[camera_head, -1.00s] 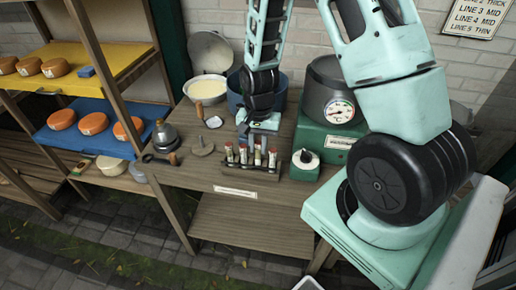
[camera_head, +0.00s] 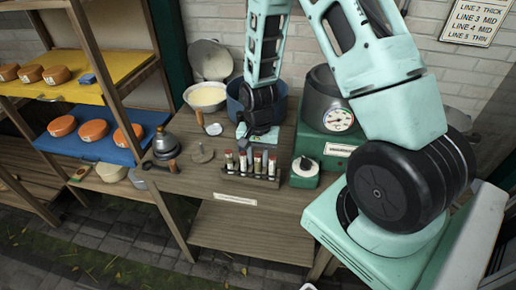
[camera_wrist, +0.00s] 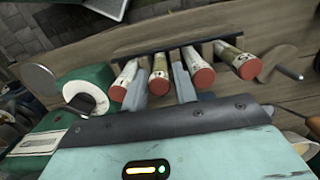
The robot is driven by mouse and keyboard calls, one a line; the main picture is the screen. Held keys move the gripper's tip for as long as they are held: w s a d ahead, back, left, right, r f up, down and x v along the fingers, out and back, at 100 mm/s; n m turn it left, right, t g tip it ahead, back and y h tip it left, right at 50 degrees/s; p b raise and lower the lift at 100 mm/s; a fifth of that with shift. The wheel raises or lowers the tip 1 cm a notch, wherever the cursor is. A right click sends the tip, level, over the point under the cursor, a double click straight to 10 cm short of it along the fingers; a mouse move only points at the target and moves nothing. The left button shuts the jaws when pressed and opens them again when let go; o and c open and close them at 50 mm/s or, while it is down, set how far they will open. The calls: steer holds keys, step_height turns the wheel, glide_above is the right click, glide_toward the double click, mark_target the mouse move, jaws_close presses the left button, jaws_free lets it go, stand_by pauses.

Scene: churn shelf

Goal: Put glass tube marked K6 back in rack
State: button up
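The dark rack (camera_head: 250,179) stands near the front edge of the wooden table. Several glass tubes with red caps stand in it in a row; one is the left tube (camera_head: 229,161). Their markings are too small to read, so I cannot tell which is K6. My gripper (camera_head: 257,139) is just behind the rack, pointing at the tubes. In the wrist view my gripper (camera_wrist: 160,85) has its two grey fingers on either side of one inner tube (camera_wrist: 159,72), with narrow gaps showing. That tube appears seated in the rack (camera_wrist: 180,48).
A green box with a white dial (camera_head: 305,168) stands right of the rack. A gauge pot (camera_head: 330,100) and a blue pot (camera_head: 285,105) stand behind. Cheese shelves (camera_head: 100,65) are at far left.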

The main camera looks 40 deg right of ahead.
step_height(320, 180, up, 12)
steer(key=b, duration=0.2)
steer(key=s+a+r+n, duration=0.2)
steer(key=a+n, duration=0.2)
steer(key=a, duration=0.3)
steer(key=s+a+r+n, duration=0.2)
steer(key=s+a+n, duration=0.1)
steer(key=a, duration=0.3)
steer(key=s+a+r+n, duration=0.2)
steer(key=s+a+n, duration=0.7)
steer(key=s+n, duration=0.2)
steer(key=shift+s+a+r+t+b, duration=0.3)
steer(key=shift+s+a+r+b, duration=0.1)
steer(key=shift+s, duration=0.6)
